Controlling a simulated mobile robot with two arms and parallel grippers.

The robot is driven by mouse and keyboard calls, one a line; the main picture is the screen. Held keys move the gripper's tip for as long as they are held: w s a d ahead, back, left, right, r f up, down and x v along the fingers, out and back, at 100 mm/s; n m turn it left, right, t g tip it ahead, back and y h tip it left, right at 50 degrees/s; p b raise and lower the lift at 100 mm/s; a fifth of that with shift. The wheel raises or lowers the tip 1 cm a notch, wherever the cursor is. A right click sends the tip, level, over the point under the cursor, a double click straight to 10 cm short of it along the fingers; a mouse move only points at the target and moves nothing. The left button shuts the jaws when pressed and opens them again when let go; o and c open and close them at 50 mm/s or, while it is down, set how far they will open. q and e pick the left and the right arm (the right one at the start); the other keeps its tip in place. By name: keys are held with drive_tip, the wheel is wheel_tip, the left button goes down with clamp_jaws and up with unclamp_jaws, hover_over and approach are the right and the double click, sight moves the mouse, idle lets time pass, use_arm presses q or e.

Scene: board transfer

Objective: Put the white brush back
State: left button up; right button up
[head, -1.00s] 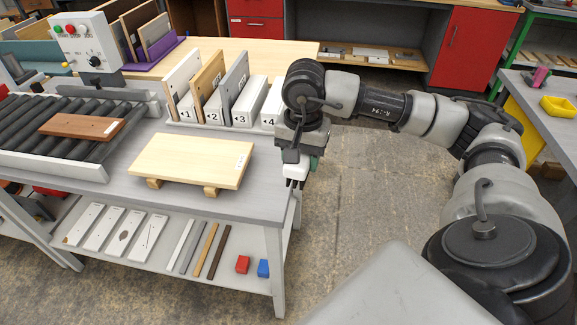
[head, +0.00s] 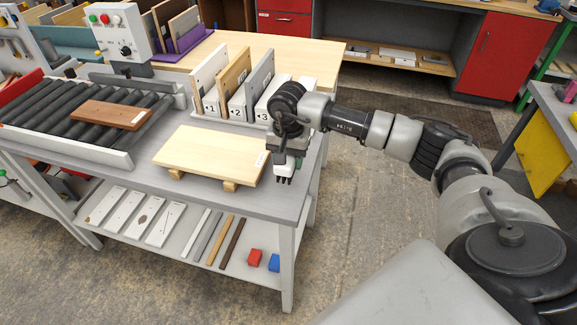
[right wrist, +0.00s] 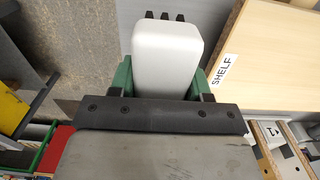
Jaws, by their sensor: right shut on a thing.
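My right gripper (head: 285,161) is shut on the white brush (head: 284,170). In the head view the brush hangs below the gripper with its dark bristles downward, at the right end of the table, just right of the light wooden board. In the right wrist view the brush's white body (right wrist: 166,55) sits between the green fingers (right wrist: 163,80), with dark bristle tufts at its far end. I cannot tell whether the bristles touch the tabletop. My left gripper is not in view.
The light wooden board (head: 210,153) lies on two blocks on the grey table (head: 140,163); its label reads SHELF in the wrist view. Numbered slots with upright boards (head: 233,82) stand behind it. A roller conveyor (head: 70,110) with a brown board (head: 113,114) is at left.

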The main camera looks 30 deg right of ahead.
wheel_tip(320, 180, down, 3)
drive_tip(key=shift+s+f+p, duration=0.1)
drive_tip(key=shift+f+p, duration=0.1)
drive_tip(key=shift+p, duration=0.25)
drive_tip(key=shift+f, duration=0.1)
drive_tip(key=shift+f+b, duration=0.15)
drive_tip(key=shift+b, duration=0.15)
drive_tip(key=o, duration=0.9)
